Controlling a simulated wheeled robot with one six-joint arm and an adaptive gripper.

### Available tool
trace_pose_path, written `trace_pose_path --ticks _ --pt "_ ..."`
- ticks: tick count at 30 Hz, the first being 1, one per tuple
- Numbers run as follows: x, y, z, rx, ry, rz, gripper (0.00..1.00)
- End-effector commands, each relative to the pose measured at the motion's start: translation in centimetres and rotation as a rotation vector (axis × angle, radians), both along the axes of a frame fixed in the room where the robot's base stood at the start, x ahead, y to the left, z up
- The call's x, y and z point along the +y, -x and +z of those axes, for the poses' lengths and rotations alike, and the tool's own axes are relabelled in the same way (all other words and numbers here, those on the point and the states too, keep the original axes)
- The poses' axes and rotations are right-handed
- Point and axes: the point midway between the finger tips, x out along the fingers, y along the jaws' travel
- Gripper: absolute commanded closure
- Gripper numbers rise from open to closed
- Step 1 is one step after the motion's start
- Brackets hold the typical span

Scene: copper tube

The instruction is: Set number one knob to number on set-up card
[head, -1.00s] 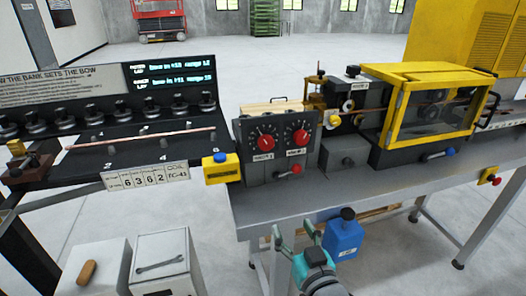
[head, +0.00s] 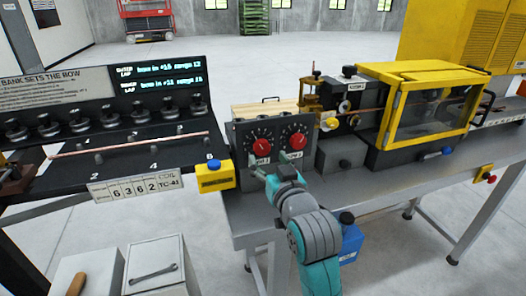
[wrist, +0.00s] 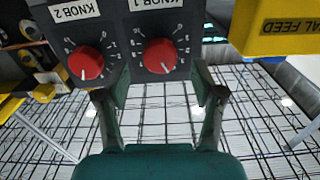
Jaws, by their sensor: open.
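The knob box (head: 280,128) is dark grey with two red knobs on white-marked dials. Number one knob (head: 262,147) is on the left in the head view. It is on the right in the wrist view (wrist: 160,56), beside an upside-down "KNOB 1" label. Number two knob (head: 298,141) is beside it. The set-up card (head: 138,184) hangs at the front edge of the left bench and reads 6 3 6 2, with a coil code too small to read surely. My gripper (wrist: 160,82) is open and empty, close to the box, its fingers either side of knob one's line but apart from it.
A yellow block with a blue button (head: 214,177) stands left of the box; its yellow side shows close by in the wrist view. A yellow-framed guard (head: 420,110) stands to the right. A blue can (head: 349,243) is below the bench edge.

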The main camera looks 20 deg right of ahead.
Motion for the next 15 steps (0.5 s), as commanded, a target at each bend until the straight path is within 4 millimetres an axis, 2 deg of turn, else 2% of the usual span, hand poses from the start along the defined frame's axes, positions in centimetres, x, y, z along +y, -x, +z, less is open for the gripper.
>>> trace_pose_path --ticks 6,15 --pt "0.0 -3.2 0.0 0.0 0.0 0.0 0.33" --pt "0.0 -4.7 0.0 0.0 0.0 0.0 0.33"
